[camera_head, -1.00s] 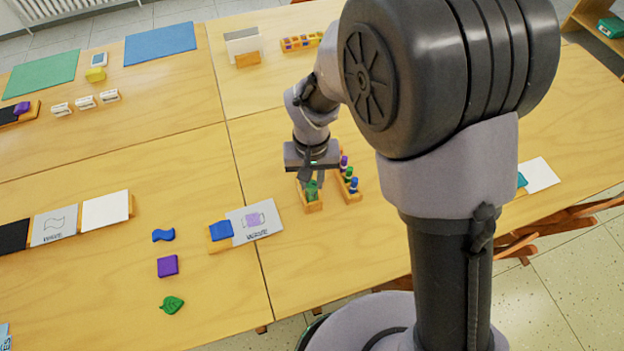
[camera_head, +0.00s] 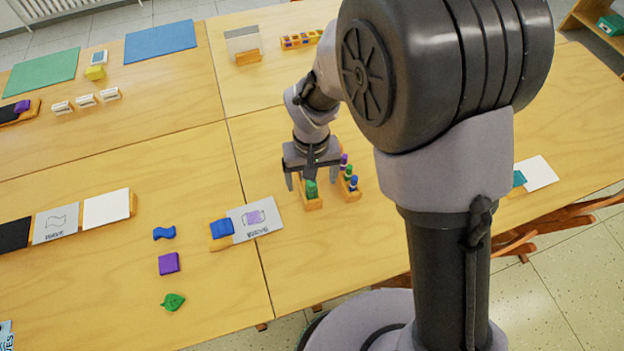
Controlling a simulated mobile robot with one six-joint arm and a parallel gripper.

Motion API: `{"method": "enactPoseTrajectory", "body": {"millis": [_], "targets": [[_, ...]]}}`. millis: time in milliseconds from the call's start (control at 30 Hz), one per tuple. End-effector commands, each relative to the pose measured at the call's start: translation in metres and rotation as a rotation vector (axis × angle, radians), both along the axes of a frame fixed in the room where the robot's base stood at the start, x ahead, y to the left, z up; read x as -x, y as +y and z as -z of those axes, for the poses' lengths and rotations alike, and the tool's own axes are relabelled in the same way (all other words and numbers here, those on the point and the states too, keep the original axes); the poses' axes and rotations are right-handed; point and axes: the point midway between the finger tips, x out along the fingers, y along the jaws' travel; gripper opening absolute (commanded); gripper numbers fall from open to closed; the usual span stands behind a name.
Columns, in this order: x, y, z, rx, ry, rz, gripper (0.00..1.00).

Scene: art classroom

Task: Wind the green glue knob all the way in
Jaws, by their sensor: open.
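The green glue knob (camera_head: 311,189) stands in a small wooden holder (camera_head: 313,204) on the table, in the middle of the head view. My gripper (camera_head: 312,180) is open above and around the back of this holder, with one finger to its left and the other to its right. The knob shows in front of the gripper. From this view I cannot tell whether a finger touches the knob or the holder.
A wooden rack (camera_head: 352,195) with purple, green and blue glue sticks stands close on the right. The table in front of the holder is clear.

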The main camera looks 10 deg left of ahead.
Motion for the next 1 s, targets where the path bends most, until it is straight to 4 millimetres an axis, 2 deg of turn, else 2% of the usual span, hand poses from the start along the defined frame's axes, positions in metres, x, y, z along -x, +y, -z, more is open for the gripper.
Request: {"method": "enactPoseTrajectory", "body": {"millis": [467,1000], "targets": [[-0.0001,0.0,0.0008,0.0,0.0,0.028,0.82],[-0.0003,0.0001,0.0033,-0.001,0.0,0.842,0.82]]}}
